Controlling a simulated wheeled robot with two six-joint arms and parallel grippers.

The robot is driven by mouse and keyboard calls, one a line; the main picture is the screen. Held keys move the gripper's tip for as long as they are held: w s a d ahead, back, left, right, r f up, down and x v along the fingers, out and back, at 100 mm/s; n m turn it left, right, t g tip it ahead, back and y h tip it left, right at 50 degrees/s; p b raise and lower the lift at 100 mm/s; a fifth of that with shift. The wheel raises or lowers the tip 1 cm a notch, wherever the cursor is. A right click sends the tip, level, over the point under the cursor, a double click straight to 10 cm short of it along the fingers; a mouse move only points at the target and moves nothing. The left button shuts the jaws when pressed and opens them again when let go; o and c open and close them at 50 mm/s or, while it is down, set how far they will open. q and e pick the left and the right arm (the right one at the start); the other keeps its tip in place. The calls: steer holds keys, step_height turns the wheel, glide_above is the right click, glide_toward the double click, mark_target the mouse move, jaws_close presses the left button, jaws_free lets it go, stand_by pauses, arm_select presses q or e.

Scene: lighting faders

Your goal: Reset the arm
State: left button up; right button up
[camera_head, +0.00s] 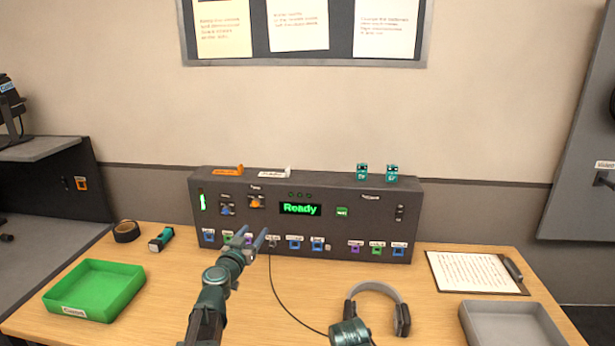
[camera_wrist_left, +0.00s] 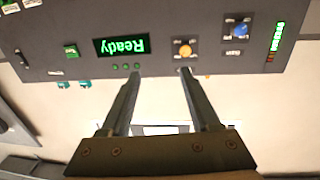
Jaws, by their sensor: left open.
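My left gripper (camera_head: 251,236) is open and empty in front of the lower left-middle of the dark control panel (camera_head: 370,222). In the left wrist view the panel appears upside down. My left gripper's two fingers (camera_wrist_left: 159,70) are apart there, with nothing between them. The green "Ready" display (camera_head: 300,209) is lit and also shows in the left wrist view (camera_wrist_left: 122,46). An orange knob (camera_head: 257,202) and a blue knob (camera_head: 227,209) are on the panel's left. A green button (camera_head: 342,212) is right of the display. My right gripper's fingers are not visible.
Headphones (camera_head: 402,318) lie at the front centre. A clipboard (camera_head: 473,272) and a grey tray (camera_head: 510,325) are on the right.

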arm_select(q)
steer(key=s+d+f+m+g+h+p, duration=0.25)
steer(key=s+d+f+g, duration=0.35)
steer(key=d, duration=0.5)
steer(key=s+d+f+m+g+h+p, duration=0.1)
steer(key=s+d+f+m+g+h, duration=0.25)
steer(key=s+d, duration=0.65)
steer(key=s+f+g+y, duration=0.1)
steer(key=s, duration=0.1)
steer(key=s+d+f+g+y+p, duration=0.1)
steer(key=s+g, duration=0.1)
steer(key=s, duration=0.1)
steer(key=s+f+n+g+y, duration=0.1)
steer(key=s+g, duration=0.1)
steer(key=s, duration=0.1)
steer(key=shift+s+d+f+y+p, duration=0.1)
steer(key=shift+d+f+y+p, duration=0.3)
steer(key=s+a+n+g+y+p, duration=0.1)
steer(key=s+a+n+g+y, duration=0.1)
steer(key=s+a+y, duration=0.4)
steer(key=s+g, duration=0.1)
steer(key=s, duration=0.2)
steer(key=shift+s+f+n, duration=0.25)
steer(key=shift+f+n, duration=0.15)
